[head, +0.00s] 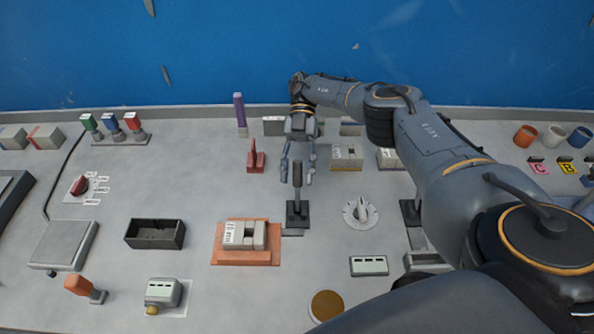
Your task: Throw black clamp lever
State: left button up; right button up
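The black clamp lever (297,209) stands on the panel near the middle, its dark base in plain view and its upright part rising toward my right gripper. My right gripper (297,176) is just behind and above the base, pointing down toward it. Its two fingers are spread, one on each side of the lever's upper end. I cannot tell whether either finger touches the lever. My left gripper is not in view.
A red lever (256,158) stands to the left and a white dial (360,212) to the right. Another black fixture (411,212) sits beside my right arm. An orange-based block (246,258) and an open black tray (155,234) lie at front left.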

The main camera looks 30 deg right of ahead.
notch_tip(320, 180, up, 10)
dwell(0.7)
dwell(0.7)
